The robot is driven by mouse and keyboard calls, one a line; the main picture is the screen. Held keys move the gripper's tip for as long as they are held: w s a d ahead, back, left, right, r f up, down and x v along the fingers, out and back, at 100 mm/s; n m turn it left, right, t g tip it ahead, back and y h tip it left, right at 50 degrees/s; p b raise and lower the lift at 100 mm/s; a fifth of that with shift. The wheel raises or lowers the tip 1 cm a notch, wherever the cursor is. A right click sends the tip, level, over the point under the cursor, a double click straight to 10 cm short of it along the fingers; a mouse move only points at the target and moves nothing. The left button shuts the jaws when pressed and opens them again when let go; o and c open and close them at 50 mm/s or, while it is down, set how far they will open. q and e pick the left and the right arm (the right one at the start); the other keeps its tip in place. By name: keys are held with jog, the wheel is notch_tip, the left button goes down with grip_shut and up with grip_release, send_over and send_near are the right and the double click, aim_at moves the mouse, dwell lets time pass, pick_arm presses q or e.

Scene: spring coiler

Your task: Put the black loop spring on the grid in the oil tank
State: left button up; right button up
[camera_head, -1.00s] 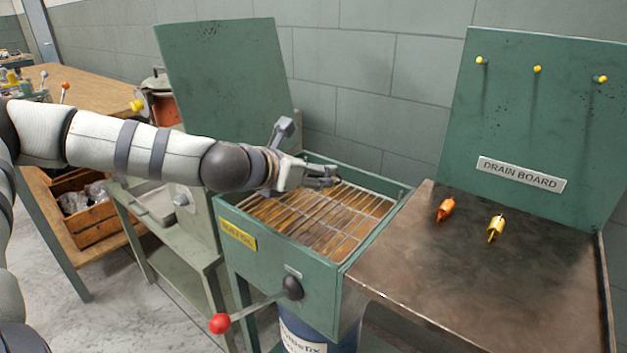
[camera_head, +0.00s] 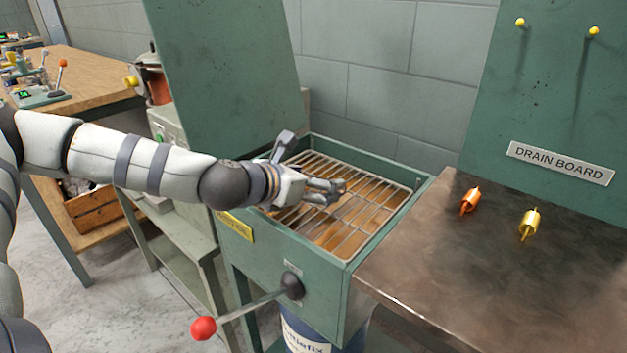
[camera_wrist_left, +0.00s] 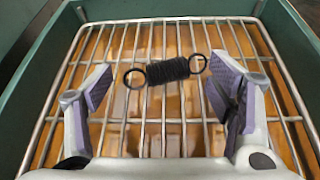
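The black loop spring (camera_wrist_left: 167,70) shows in the left wrist view, with a loop at each end. It lies crosswise over the bars of the wire grid (camera_head: 357,227) in the green oil tank (camera_head: 270,258). My left gripper (camera_wrist_left: 158,76) is open, with a finger on either side of the spring. Small gaps show between the spring's loops and the fingers. In the head view, my left gripper (camera_head: 328,191) is low over the far left part of the grid, and the spring cannot be made out there. My right gripper is out of view.
Brown oil shows under the grid. The raised green panel (camera_head: 225,75) stands behind my left arm. A red-knobbed lever (camera_head: 204,328) is on the tank's front. The drain board (camera_head: 470,270) at the right holds orange (camera_head: 470,200) and yellow (camera_head: 530,223) pieces.

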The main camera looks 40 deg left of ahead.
pick_arm(q)
jog(key=shift+s+r, duration=0.1)
jog(key=shift+r, duration=0.1)
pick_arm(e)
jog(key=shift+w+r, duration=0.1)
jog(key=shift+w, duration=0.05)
pick_arm(q)
jog(key=shift+t, duration=0.3)
jog(key=s+r+p, duration=0.1)
jog(key=s, duration=0.1)
jog(key=s+r+p, duration=0.1)
jog(key=s+r, duration=0.1)
jog(key=s+r+p, duration=0.2)
jog(key=s, duration=0.1)
jog(key=shift+a+r, duration=0.1)
jog(key=shift+r, duration=0.1)
jog(key=s, duration=0.2)
jog(key=shift+s+a+f, duration=0.1)
jog(key=shift+s+f, duration=0.15)
jog(key=shift+s, duration=0.55)
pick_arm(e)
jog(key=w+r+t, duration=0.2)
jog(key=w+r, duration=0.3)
